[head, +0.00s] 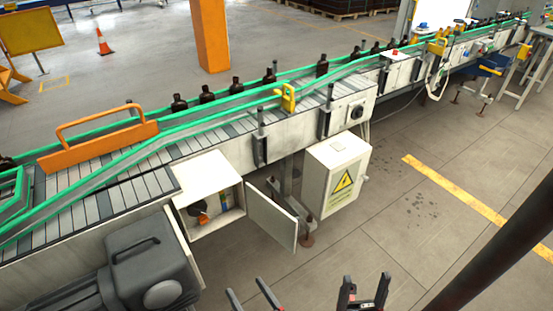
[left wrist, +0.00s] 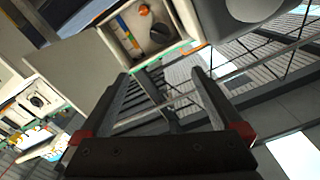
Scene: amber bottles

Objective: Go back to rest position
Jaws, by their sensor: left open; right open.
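My left gripper (head: 250,289) shows at the bottom edge of the head view, with its two fingers apart and nothing between them. In the left wrist view its fingers (left wrist: 161,76) are also spread, with no object between them. My right gripper (head: 365,284) is at the bottom, to the right of the left one, open and empty. Both are in front of the conveyor, apart from it and over the floor in the picture. The open switch box (head: 213,188) has its door (head: 271,217) swung out. The box interior also shows in the left wrist view (left wrist: 150,27).
A conveyor (head: 195,143) with green rails carries several amber bottles (head: 207,95). A closed white box with a warning sign (head: 337,172) hangs below it. A dark grey motor housing (head: 145,265) is at lower left. The floor (head: 400,220) at right is mostly clear.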

